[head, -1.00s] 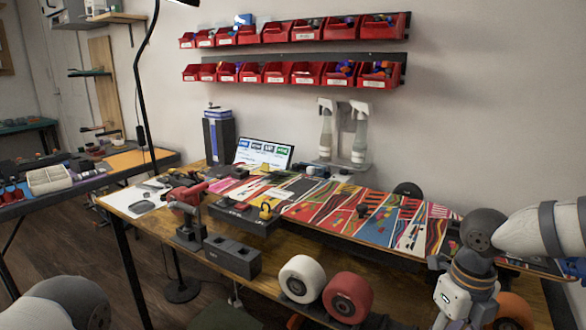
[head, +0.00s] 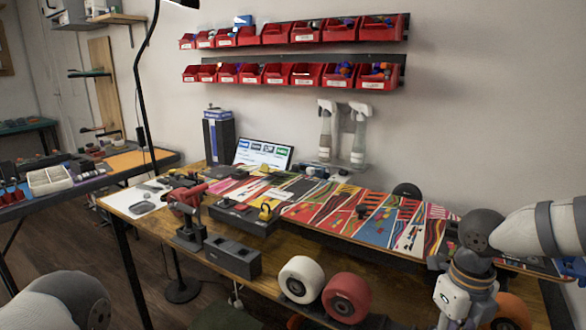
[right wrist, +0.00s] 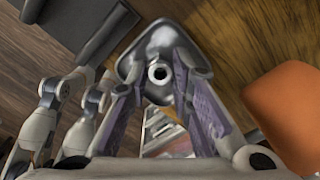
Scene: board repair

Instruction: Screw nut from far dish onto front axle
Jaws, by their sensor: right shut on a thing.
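In the right wrist view my right gripper (right wrist: 157,84) has its two purple-padded fingers closed on a small pale ring-shaped nut (right wrist: 159,73) with a dark hole. A shiny grey metal piece (right wrist: 158,40) with rounded corners lies directly behind the nut; I cannot tell whether it is a dish or part of the axle mount. In the head view the right arm comes down at the lower right and its fingertips are out of frame. Only part of my left arm shows at the lower left; its gripper is out of view. The front axle cannot be made out clearly.
An orange wheel (right wrist: 287,112) is close right of the gripper. White (head: 300,279) and red (head: 346,297) wheels stand at the table's front edge. A patterned board (head: 345,215) lies across the table. A red vise (head: 187,203) and grey block (head: 232,256) stand left.

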